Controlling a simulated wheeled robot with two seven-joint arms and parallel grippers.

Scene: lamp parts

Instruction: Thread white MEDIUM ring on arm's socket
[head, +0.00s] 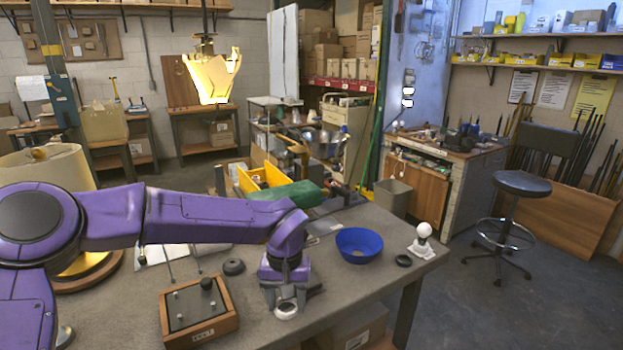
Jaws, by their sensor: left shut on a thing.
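My left gripper (287,300) reaches over the front middle of the workbench, pointing down. It is shut on a small pale ring (286,312), which shows at its fingertips, low over or at the bench top. The fingers hide part of the ring, and I cannot tell its size class from here. I cannot make out the arm's socket for certain. Thin metal rods (169,262) stand or lie behind the wooden box, partly under my arm. My right gripper is not in view.
A wooden box with a dark, pegged top (200,312) stands left of the gripper. A dark round piece (234,267) lies behind it. A blue bowl (359,245), a dark ring (403,260) and a white bulb (423,231) are to the right. A lampshade (45,165) is at left.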

